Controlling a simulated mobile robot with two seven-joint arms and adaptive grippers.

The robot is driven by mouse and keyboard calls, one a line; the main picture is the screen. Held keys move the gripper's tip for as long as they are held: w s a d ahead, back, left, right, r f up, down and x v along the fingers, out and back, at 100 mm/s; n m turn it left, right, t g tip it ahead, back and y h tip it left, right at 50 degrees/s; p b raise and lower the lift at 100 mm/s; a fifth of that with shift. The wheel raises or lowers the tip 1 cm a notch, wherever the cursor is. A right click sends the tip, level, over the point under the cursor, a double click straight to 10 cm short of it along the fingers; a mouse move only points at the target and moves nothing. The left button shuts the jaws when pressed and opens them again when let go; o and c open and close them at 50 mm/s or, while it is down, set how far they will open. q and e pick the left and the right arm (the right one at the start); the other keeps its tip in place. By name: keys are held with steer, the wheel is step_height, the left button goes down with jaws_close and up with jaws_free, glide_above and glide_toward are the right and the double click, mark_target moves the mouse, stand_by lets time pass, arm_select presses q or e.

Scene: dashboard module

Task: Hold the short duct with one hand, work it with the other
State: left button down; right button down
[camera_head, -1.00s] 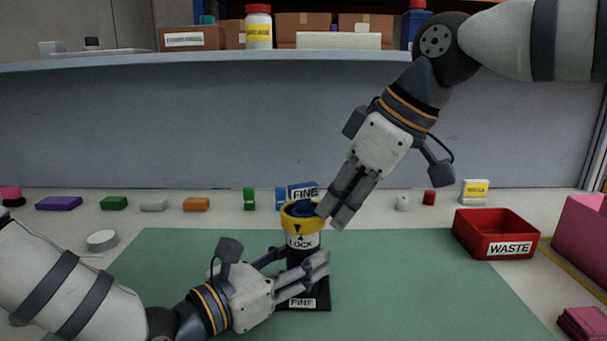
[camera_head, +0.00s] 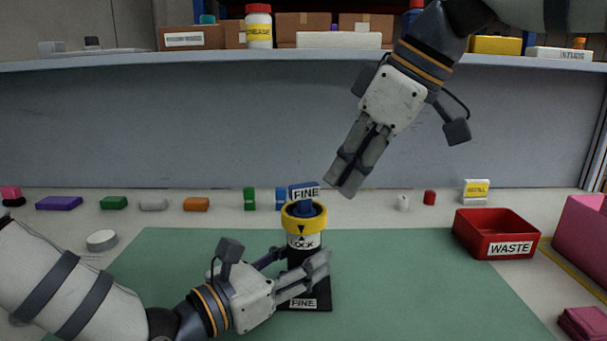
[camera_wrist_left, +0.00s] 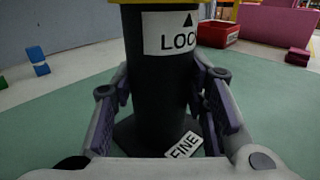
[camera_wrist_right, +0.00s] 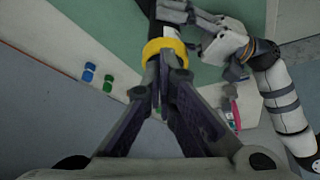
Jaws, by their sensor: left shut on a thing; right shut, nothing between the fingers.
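The short duct (camera_head: 305,262) is a black upright cylinder with a yellow ring (camera_head: 304,222) on top and a white LOCK label with a black triangle above it. It stands on a black base (camera_head: 318,299) marked FINE, and a blue part (camera_head: 304,204) shows inside the ring. My left gripper (camera_head: 302,266) is shut around the black body below the ring; the left wrist view shows its fingers (camera_wrist_left: 165,100) on both sides of the duct (camera_wrist_left: 160,85). My right gripper (camera_head: 342,187) is shut and empty, above and to the right of the ring, apart from it.
A red WASTE bin (camera_head: 496,234) stands at the right beside a pink bin (camera_head: 583,235). Small coloured blocks, including a purple one (camera_head: 59,203), line the table's back. The green mat (camera_head: 420,280) is clear right of the duct. A shelf (camera_head: 200,62) runs behind.

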stand_by(0.4)
arm_select(q)
steer(key=c, duration=0.9)
jaws_free()
steer(key=shift+o, duration=0.2)
steer(key=shift+a, duration=0.1)
